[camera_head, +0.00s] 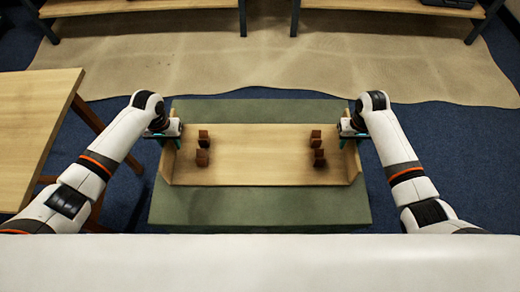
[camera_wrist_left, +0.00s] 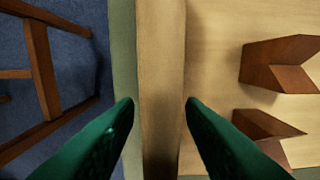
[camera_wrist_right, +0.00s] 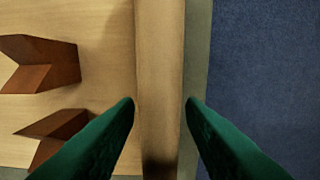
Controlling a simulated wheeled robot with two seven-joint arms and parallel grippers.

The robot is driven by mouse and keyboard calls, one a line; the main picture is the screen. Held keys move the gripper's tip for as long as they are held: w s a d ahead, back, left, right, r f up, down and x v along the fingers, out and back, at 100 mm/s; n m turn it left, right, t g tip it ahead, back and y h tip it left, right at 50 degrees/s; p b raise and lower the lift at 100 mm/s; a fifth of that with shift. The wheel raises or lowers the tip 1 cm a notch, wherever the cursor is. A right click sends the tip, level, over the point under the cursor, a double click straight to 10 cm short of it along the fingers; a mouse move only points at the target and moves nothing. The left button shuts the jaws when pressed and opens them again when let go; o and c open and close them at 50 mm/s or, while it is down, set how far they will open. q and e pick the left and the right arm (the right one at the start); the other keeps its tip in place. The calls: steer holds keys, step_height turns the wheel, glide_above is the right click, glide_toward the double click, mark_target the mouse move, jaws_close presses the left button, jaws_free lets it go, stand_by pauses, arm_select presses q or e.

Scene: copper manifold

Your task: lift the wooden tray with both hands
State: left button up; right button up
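The wooden tray (camera_head: 261,172) is a light, wide tray with raised side walls, sitting level on a green block. Several dark brown notched wooden pieces stand on it near both ends, such as one at left (camera_head: 203,158) and one at right (camera_head: 319,159). My left gripper (camera_wrist_left: 160,103) is open, its green fingers on either side of the tray's left wall (camera_wrist_left: 161,60). My right gripper (camera_wrist_right: 160,103) is open the same way around the tray's right wall (camera_wrist_right: 159,60). Gaps show between fingers and wall in both wrist views. In the head view, the hands partly hide the tray's ends.
The green block (camera_head: 262,208) under the tray stands on blue carpet (camera_head: 405,120). A wooden table (camera_head: 35,125) is close at left, its brown legs near my left arm. A beige rug (camera_head: 270,65) and shelves (camera_head: 390,7) lie beyond. The tray's middle is clear.

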arm_select(q)
jaws_close()
arm_select(e)
jaws_close()
arm_select(q)
steer(key=shift+r, duration=0.1)
arm_select(e)
steer(key=shift+r, duration=0.1)
stand_by(0.8)
